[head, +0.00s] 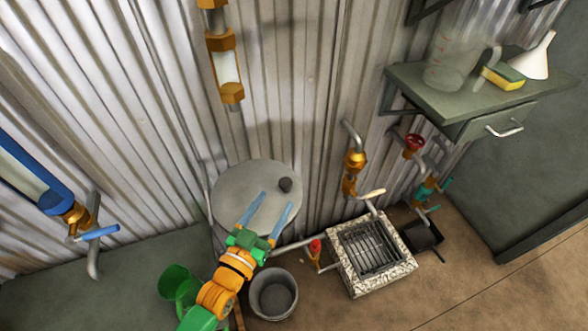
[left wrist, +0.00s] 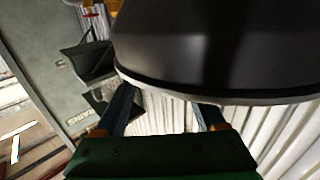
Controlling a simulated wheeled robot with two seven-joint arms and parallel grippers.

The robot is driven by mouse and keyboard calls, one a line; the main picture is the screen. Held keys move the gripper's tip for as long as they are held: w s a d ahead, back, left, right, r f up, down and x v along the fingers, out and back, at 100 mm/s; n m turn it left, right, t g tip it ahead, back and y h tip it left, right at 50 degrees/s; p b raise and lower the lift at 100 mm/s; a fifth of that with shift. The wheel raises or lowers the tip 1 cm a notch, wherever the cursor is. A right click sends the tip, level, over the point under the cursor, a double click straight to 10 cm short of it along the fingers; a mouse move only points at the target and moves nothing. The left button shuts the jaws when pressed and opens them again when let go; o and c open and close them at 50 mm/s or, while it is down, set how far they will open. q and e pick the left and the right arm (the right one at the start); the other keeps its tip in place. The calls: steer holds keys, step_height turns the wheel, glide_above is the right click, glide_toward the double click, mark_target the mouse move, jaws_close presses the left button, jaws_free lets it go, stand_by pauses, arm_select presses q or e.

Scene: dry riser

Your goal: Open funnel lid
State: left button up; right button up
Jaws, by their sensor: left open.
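A round grey lid (head: 232,190) with a dark knob (head: 286,185) stands against the corrugated wall in the head view. My left gripper (head: 277,199) is open, with its two blue fingers in front of the lid and their tips just below the knob. Nothing shows between the fingers. In the left wrist view, a large dark rounded body (left wrist: 220,45) with a pale rim fills the upper part, close beyond the open left gripper (left wrist: 166,108). I cannot tell whether the fingers touch it. The funnel under the lid is not clearly visible. My right gripper is out of view.
A grated drain (head: 366,275) and valve pipes are to the right. A shelf (head: 410,80) holds a jug (head: 450,62), a sponge (head: 503,78) and a white funnel (head: 532,62).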

mark_target(283, 188)
arm_select(q)
steer(key=shift+w+d+r, duration=0.25)
steer(key=shift+w+d, duration=0.05)
steer(key=shift+w, duration=0.35)
steer(key=shift+w+d+r, duration=0.2)
steer(key=shift+w+d, duration=0.1)
steer(key=shift+w, duration=0.3)
steer(key=shift+x, duration=0.9)
steer(key=shift+w+d+f, duration=0.1)
steer(key=shift+f, duration=0.15)
steer(key=shift+s+r, duration=0.1)
steer(key=shift+s, duration=0.1)
steer(key=c, duration=0.7)
jaws_close()
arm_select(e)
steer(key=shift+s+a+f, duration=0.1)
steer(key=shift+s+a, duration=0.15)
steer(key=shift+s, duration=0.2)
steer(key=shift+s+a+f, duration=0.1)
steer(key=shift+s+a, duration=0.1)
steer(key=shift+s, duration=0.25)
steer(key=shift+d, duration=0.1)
